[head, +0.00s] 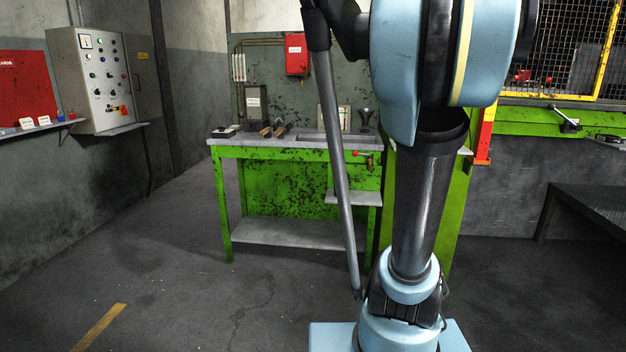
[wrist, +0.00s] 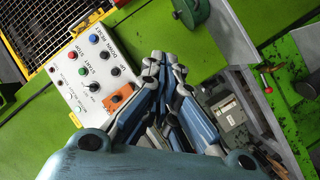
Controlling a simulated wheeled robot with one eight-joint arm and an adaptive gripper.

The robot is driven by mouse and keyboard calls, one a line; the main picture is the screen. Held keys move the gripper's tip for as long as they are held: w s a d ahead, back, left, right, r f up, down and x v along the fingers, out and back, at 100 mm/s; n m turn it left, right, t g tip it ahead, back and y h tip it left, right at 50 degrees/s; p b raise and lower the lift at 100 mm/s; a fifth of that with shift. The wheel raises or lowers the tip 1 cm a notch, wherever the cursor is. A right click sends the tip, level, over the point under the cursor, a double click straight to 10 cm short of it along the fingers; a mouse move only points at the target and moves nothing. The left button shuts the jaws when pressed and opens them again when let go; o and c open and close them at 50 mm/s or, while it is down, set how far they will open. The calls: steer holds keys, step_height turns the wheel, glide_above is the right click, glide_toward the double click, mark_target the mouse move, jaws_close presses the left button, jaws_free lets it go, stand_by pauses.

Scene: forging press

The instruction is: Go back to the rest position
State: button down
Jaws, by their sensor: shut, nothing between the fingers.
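My gripper (wrist: 165,62) shows in the wrist view with its blue and grey fingers drawn together at the tips. It is shut and holds nothing. Its fingertips lie in front of the right edge of a white control panel (wrist: 68,68) with several coloured buttons and knobs. I cannot tell the distance between them. In the head view my arm fills the centre right, and the gripper is outside the picture.
A green workbench (head: 300,150) stands at the centre. A grey control cabinet (head: 90,75) and a small shelf (head: 45,128) are on the left wall. A dark table (head: 590,200) stands at right. The floor at left is clear.

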steer(key=s+a+f+g+y, duration=0.2)
steer(key=s+a+f+g, duration=0.1)
steer(key=s+a+f, duration=0.5)
steer(key=s+a+f+m+g+y, duration=0.1)
steer(key=s+a+f+g+y, duration=0.2)
steer(key=s+a+f, duration=0.5)
steer(key=s+a+f+m+g+y, duration=0.1)
steer(key=s+a+f+g+y, duration=0.2)
steer(key=s+f, duration=1.3)
steer(key=a+f+g, duration=0.2)
steer(key=a+f, duration=0.3)
steer(key=shift+a, duration=0.15)
steer(key=shift+w, duration=0.15)
steer(key=shift+w+f, duration=0.2)
steer(key=shift+w, duration=0.15)
